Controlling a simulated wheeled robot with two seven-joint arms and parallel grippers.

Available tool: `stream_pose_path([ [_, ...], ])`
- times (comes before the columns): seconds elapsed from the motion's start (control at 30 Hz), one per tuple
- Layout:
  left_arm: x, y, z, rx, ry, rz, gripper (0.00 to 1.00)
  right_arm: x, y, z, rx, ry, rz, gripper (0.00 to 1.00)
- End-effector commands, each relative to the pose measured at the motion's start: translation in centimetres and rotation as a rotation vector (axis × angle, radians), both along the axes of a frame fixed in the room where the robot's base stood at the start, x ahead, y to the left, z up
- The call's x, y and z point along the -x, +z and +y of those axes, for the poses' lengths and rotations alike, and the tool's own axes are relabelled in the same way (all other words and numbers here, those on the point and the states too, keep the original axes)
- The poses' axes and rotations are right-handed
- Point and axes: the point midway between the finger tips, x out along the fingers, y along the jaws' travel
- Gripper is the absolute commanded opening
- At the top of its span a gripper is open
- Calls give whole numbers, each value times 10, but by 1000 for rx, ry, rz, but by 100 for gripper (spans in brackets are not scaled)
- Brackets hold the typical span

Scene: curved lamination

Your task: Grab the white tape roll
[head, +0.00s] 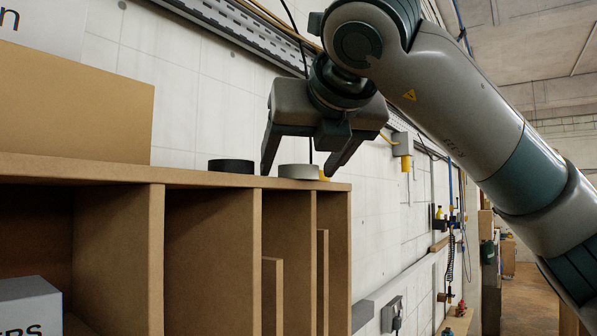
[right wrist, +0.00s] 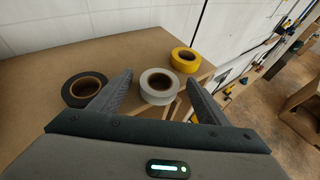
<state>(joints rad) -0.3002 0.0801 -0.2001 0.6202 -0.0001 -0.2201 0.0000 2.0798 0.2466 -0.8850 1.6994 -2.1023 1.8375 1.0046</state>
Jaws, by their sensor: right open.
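The white tape roll (head: 298,171) lies flat on top of the wooden shelf unit, near its right end. In the right wrist view the white tape roll (right wrist: 160,96) shows beyond and between my fingers. My right gripper (head: 304,172) is open, pointing down, with one finger to each side of the roll in the head view. In the right wrist view my right gripper (right wrist: 158,88) holds nothing. I cannot tell whether either finger touches the roll. My left gripper is not in view.
A black tape roll (head: 231,166) lies left of the white one. A yellow tape roll (right wrist: 186,60) lies behind it, near the shelf edge. The wooden shelf unit (head: 120,172) has open compartments below. A tan board (head: 75,110) stands at the left, and a wall is behind.

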Motion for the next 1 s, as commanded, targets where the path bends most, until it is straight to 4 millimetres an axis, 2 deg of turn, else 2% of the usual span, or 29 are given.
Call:
stream_pose_path([
  [0.1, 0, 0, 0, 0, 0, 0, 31, 0, 0, 0, 0, 0, 0, 70],
  [0.3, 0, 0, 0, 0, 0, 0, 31, 0, 0, 0, 0, 0, 0, 25],
  [0.73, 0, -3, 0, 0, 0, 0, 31, 0, 2, 0, 1, 0, 0, 25],
  [1.0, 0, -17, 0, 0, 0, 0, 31, 1, 19, 0, -2, 0, 0, 25],
])
